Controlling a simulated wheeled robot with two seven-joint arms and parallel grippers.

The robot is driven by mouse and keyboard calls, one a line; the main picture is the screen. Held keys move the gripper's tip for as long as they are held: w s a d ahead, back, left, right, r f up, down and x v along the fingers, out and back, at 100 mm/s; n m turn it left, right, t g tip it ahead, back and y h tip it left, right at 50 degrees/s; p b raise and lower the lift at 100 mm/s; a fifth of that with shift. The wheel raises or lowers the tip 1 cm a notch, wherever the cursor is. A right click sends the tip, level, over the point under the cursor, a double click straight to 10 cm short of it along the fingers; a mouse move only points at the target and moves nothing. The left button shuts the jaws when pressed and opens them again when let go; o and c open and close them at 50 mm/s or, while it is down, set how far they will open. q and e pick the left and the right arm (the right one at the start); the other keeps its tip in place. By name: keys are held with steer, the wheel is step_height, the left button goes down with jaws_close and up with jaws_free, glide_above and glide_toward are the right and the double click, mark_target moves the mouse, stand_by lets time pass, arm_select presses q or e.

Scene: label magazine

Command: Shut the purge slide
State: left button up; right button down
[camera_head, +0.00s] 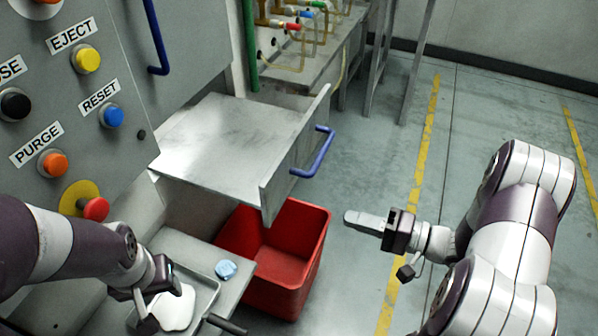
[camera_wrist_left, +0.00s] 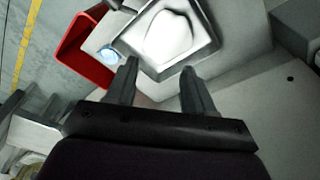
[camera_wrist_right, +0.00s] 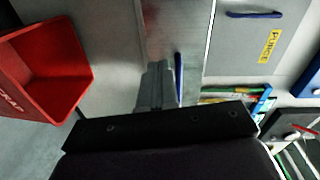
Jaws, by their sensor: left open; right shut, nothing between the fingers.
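A flat metal slide (camera_head: 232,125) sticks out from the machine, with an upright front plate (camera_head: 292,160) and a blue handle (camera_head: 313,152). I take it for the purge slide; no label on it is readable.
A red bin (camera_head: 315,250) stands below the slide. A pale blue lump (camera_head: 226,270) lies on the lower shelf. Buttons, including an orange one by a PURGE sign (camera_head: 36,144), cover the panel at left. A yellow PURGE label (camera_wrist_right: 270,46) shows on a grey panel. Floor at right is open.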

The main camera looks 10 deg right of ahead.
steer(key=s+r+m+y, duration=0.1)
steer(key=r, duration=0.1)
steer(key=b, duration=0.3)
glide_toward(277, 196)
steer(key=x, duration=0.5)
steer(key=shift+w+a+f, duration=0.2)
steer(key=shift+a, duration=0.1)
steer(key=shift+w+a+r, duration=0.1)
steer(key=shift+w+a, duration=0.15)
steer(key=shift+a, duration=0.2)
arm_select(q)
steer(key=s+f, duration=0.1)
steer(key=s+f+m, duration=0.1)
steer(key=shift+a+f+g, duration=0.15)
steer(key=shift+f+g, duration=0.15)
steer(key=shift+r, duration=0.1)
arm_select(e)
steer(key=shift+w+a, duration=0.1)
